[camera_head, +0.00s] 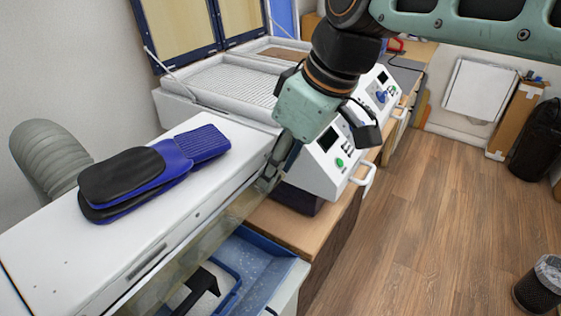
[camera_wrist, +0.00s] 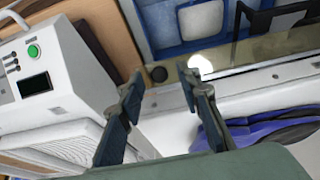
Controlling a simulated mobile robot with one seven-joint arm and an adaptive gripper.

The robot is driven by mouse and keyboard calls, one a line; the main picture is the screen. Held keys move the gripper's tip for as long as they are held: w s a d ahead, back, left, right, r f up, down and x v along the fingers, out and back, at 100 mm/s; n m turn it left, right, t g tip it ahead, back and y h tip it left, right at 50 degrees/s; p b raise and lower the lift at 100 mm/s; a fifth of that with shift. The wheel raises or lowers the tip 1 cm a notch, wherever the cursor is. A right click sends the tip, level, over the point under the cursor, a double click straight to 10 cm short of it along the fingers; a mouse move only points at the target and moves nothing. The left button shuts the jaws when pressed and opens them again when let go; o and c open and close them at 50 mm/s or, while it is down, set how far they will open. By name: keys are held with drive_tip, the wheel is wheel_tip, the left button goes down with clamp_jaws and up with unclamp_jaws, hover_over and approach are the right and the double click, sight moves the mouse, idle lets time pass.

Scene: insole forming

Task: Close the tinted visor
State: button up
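The tinted visor (camera_head: 207,243) is a see-through yellowish panel along the front edge of the white machine (camera_head: 62,243), hanging out below its top. In the wrist view it is a narrow tinted strip (camera_wrist: 238,57) with a bright glare spot. My gripper (camera_head: 268,183) is at the visor's far end, by the machine's front corner.
Black-and-blue insoles (camera_head: 150,172) lie on the machine top. A white control box (camera_head: 330,165) with a handle stands close right of my gripper. A blue tray (camera_head: 262,262) lies below the visor. Open floor (camera_head: 420,220) is at right, with a bin (camera_head: 540,288).

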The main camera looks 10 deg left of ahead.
drive_tip(key=shift+c, duration=0.4)
clamp_jaws()
drive_tip(key=shift+f+b, duration=0.1)
drive_tip(key=shift+b, duration=0.2)
